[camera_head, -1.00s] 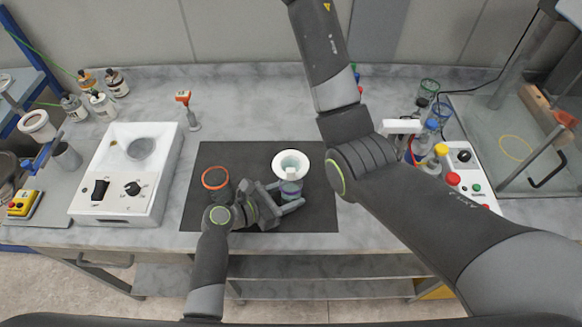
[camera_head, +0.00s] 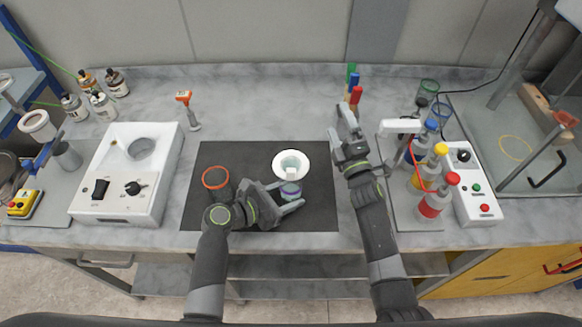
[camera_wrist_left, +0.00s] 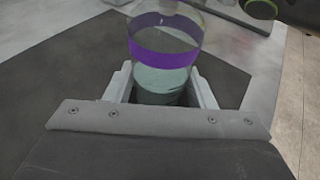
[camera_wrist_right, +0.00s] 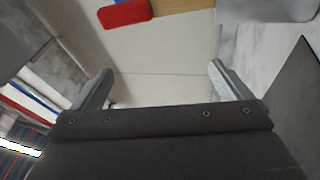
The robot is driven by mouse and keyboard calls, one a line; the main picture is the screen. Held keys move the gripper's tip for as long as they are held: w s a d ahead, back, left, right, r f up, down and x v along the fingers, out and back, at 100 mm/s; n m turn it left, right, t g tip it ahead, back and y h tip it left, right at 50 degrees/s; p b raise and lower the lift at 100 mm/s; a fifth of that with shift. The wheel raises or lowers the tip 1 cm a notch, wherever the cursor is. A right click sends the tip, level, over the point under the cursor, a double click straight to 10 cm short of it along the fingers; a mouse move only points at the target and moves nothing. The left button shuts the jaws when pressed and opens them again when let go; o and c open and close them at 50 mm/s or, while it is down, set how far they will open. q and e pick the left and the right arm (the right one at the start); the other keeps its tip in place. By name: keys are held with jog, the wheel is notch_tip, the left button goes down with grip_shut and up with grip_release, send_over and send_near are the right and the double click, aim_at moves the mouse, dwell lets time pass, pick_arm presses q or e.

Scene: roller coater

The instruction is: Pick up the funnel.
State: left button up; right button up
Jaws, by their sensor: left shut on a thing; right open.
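The white funnel (camera_head: 291,159) is upright, its wide mouth up, at the top of a clear jar with a purple band (camera_head: 291,187) on the dark mat (camera_head: 235,158). My left gripper (camera_head: 292,198) is shut around the jar from the left. The left wrist view shows the jar (camera_wrist_left: 165,50) between the fingers, with pale greenish contents low in it; the funnel is out of that view. My right gripper (camera_head: 342,118) is open and empty, behind and right of the funnel, apart from it. Its spread fingers (camera_wrist_right: 162,75) show in the right wrist view.
An orange-rimmed dark cup (camera_head: 215,179) stands left of the jar. Colored-tipped items (camera_head: 354,88) stand just behind my right gripper. Bottles with colored caps (camera_head: 435,195) and a white control box (camera_head: 475,185) are at right. A white machine (camera_head: 125,175) is at left.

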jog(key=s+f+n+g+y, duration=0.2)
jog(key=s+n+g+y, duration=0.3)
jog(key=s+n+y, duration=0.55)
jog(key=n+g+y, duration=0.1)
jog(key=n+g, duration=0.8)
jog(key=n, duration=0.8)
send_near(289, 164)
jog(key=w+a, duration=0.1)
jog(key=w, duration=0.1)
jog(key=a+n+g, duration=0.1)
jog(key=n, duration=0.2)
jog(key=x, duration=0.5)
jog(key=s+x, duration=0.1)
jog(key=x, duration=0.1)
jog(key=shift+w+a+r, duration=0.1)
jog(key=shift+a, duration=0.35)
jog(key=c, duration=1)
notch_tip(289, 164, up, 10)
jog(key=shift+r, duration=0.1)
pick_arm(q)
jog(key=o, duration=1)
